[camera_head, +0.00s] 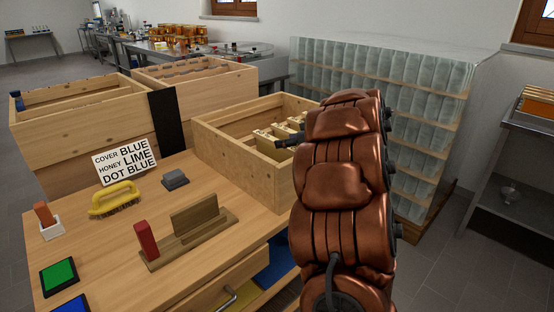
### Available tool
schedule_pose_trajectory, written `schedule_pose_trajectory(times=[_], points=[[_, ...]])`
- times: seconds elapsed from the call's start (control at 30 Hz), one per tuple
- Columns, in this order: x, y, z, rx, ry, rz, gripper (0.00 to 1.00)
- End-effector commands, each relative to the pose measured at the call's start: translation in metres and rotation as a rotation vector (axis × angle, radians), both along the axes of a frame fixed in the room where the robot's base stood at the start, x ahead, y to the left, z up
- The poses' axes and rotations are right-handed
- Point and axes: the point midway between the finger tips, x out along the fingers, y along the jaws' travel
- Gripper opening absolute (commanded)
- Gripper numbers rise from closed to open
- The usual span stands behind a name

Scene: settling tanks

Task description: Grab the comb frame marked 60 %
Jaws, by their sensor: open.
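Several pale comb frames (268,141) stand in a row inside an open wooden box (233,155) at the right rear of the workbench. Any percent marks on them are too small to read, so I cannot tell which is the 60 % frame. My copper-coloured arm rises in front of the box's right end and hides part of the box and its frames. A dark part of my gripper (286,143) shows left of the arm, at the tops of the frames. The rest of it is hidden. It is open, and I see no frame held in it.
On the bench (95,225) are a sign (125,161), a yellow brush (115,199), a wooden stand (190,240), a red block (146,240) and a green pad (59,276). Wrapped jar stacks (425,90) stand behind my arm. Two larger wooden boxes (85,125) are at left rear.

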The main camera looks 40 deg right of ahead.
Motion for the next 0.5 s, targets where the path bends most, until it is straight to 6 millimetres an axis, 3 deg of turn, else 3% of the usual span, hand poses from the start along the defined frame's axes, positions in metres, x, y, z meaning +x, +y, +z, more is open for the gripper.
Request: schedule_pose_trajectory(times=[0.2,0.5], points=[[0.027,0.002,-0.013,0.0,0.0,-0.001,0.56],[0.03,0.001,-0.014,0.0,0.0,-0.003,0.54]])
